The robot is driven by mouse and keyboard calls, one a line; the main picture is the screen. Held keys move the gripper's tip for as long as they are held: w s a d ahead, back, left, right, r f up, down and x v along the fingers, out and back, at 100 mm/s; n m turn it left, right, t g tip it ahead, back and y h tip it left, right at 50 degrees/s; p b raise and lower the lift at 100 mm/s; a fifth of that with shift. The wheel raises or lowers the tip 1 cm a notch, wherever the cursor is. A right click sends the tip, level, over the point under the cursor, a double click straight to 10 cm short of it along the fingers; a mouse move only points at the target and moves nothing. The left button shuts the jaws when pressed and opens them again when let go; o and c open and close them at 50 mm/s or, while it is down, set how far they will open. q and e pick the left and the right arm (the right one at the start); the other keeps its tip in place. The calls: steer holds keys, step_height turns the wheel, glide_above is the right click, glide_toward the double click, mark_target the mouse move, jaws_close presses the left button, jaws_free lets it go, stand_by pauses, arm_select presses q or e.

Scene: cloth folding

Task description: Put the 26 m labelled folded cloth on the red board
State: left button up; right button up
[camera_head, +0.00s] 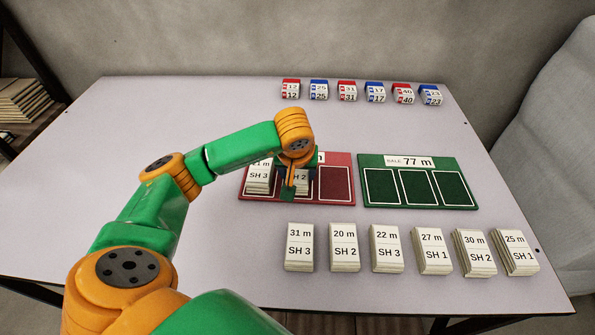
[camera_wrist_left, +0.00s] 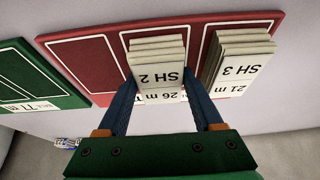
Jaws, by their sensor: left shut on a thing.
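The folded cloth labelled 26 m, SH 2 (camera_wrist_left: 157,62) is a pale layered stack between the fingers of my left gripper (camera_wrist_left: 161,100). It is at the middle slot of the red board (camera_wrist_left: 78,62); I cannot tell whether it touches the board. In the head view my left gripper (camera_head: 293,184) is over the middle of the red board (camera_head: 335,184) and hides most of the cloth (camera_head: 302,177). A 21 m, SH 3 cloth (camera_head: 259,176) lies in the board's left slot. The right slot is empty. My right gripper is not in view.
A green board (camera_head: 418,187) marked 77 m lies right of the red one, its slots empty. Several labelled cloths, from 31 m (camera_head: 299,248) to 25 m (camera_head: 515,252), line the front. Several red and blue number blocks (camera_head: 347,91) stand at the back.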

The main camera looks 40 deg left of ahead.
arm_select(q)
steer(key=shift+f, duration=0.15)
steer(key=o, duration=1.4)
steer(key=shift+c, duration=0.2)
steer(key=shift+r, duration=0.2)
steer(key=p+v, duration=0.2)
steer(key=v, duration=1)
steer(key=shift+d+p, duration=0.1)
steer(key=shift+p, duration=0.25)
